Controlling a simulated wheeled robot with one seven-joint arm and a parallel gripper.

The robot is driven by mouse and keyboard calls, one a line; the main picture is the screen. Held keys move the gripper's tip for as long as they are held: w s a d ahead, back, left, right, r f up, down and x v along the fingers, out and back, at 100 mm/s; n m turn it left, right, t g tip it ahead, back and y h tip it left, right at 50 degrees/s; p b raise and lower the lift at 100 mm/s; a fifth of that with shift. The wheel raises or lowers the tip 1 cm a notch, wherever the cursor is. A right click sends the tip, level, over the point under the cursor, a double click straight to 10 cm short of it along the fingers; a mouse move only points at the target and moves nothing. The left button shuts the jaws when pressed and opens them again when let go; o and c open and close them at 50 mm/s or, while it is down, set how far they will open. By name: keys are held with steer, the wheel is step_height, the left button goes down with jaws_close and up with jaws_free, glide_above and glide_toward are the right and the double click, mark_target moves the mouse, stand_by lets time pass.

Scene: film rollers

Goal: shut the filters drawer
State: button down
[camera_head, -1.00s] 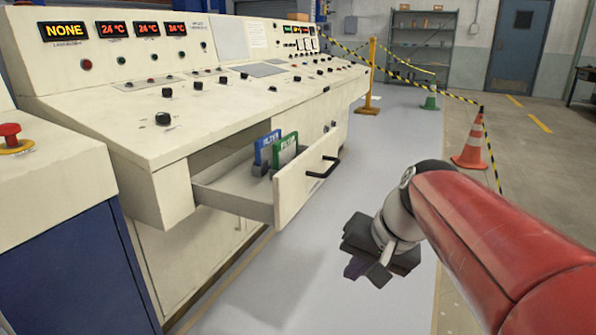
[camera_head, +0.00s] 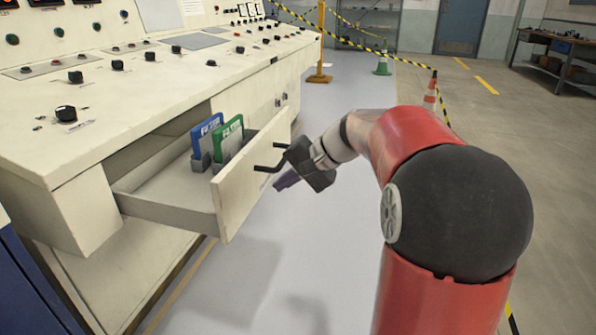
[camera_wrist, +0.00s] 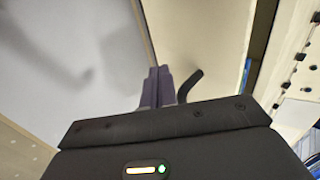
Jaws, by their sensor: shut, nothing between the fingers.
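The filters drawer (camera_head: 235,195) is pulled out from the cream console, with a blue filter (camera_head: 206,133) and a green filter (camera_head: 229,138) standing in it. Its front has a black handle (camera_head: 268,168), partly overlapped by my gripper. My gripper (camera_head: 284,181) is shut and empty, just in front of the drawer front and close to the handle; I cannot tell whether it touches. In the wrist view the purple fingers (camera_wrist: 157,88) are together, left of the handle (camera_wrist: 187,86), with the drawer front (camera_wrist: 205,40) beyond them.
The console (camera_head: 150,75) with knobs overhangs the drawer. Grey floor (camera_head: 345,110) is free right of the drawer. A yellow post (camera_head: 321,45), a green cone (camera_head: 383,64) and an orange cone (camera_head: 430,92) hold striped tape further back.

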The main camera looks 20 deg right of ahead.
mark_target(249, 191)
steer(key=shift+w+a+f, duration=0.25)
steer(key=shift+w+a, duration=0.3)
steer(key=shift+a, duration=0.25)
steer(key=shift+w+a+f, duration=0.25)
steer(key=shift+w+a, duration=0.3)
steer(key=shift+a, duration=0.2)
steer(key=shift+w+a+f, duration=0.25)
steer(key=shift+w+a, duration=0.3)
steer(key=shift+a, duration=0.25)
